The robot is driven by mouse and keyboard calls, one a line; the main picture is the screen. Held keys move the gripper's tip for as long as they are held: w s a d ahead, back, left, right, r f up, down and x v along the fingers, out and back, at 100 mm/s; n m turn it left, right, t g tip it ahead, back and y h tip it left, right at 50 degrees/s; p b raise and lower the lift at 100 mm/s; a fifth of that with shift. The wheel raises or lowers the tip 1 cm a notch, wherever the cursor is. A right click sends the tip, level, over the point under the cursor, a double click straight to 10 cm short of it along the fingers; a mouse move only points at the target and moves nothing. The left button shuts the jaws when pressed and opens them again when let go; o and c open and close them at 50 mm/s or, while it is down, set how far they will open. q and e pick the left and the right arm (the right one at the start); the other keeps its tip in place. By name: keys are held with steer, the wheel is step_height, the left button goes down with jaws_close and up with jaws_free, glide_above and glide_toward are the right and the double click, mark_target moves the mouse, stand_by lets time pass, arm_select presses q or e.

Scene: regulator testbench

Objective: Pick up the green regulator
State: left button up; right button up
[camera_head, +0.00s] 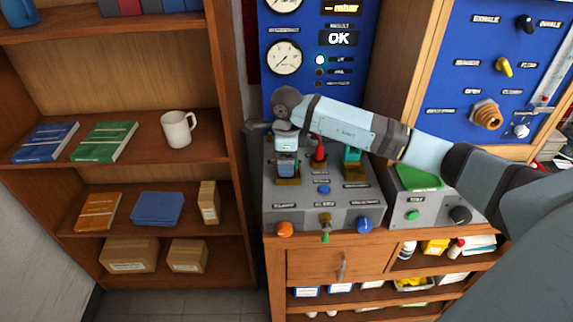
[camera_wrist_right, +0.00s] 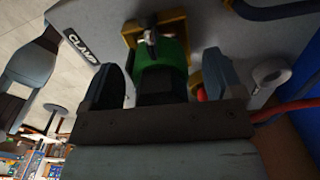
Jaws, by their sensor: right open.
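In the right wrist view a green regulator (camera_wrist_right: 178,52) sits in a brass-yellow holder (camera_wrist_right: 190,75) on the grey bench, with a metal fitting at its top end. My right gripper (camera_wrist_right: 158,68) is open, with one dark finger on each side of the green body. Contact cannot be told. In the head view my right gripper (camera_head: 287,163) points down over the left brass stand (camera_head: 288,181) of the testbench (camera_head: 300,213), and what is in that stand is mostly hidden. A red part (camera_head: 319,152) and a teal part (camera_head: 352,155) stand to its right. My left gripper is not in view.
My right arm crosses above the bench. Behind is a blue gauge panel (camera_head: 299,88) with an OK display. Right is a grey box (camera_head: 430,206) with a green top. Left is a shelf (camera_head: 190,150) with a mug and books. Red and blue hoses run near the gripper.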

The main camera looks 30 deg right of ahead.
steer(key=c, duration=1.4)
steer(key=shift+o, duration=0.2)
steer(key=shift+r, duration=0.2)
step_height(320, 180, up, 20)
steer(key=b, duration=0.1)
steer(key=shift+f+b, duration=0.15)
steer(key=shift+b, duration=0.15)
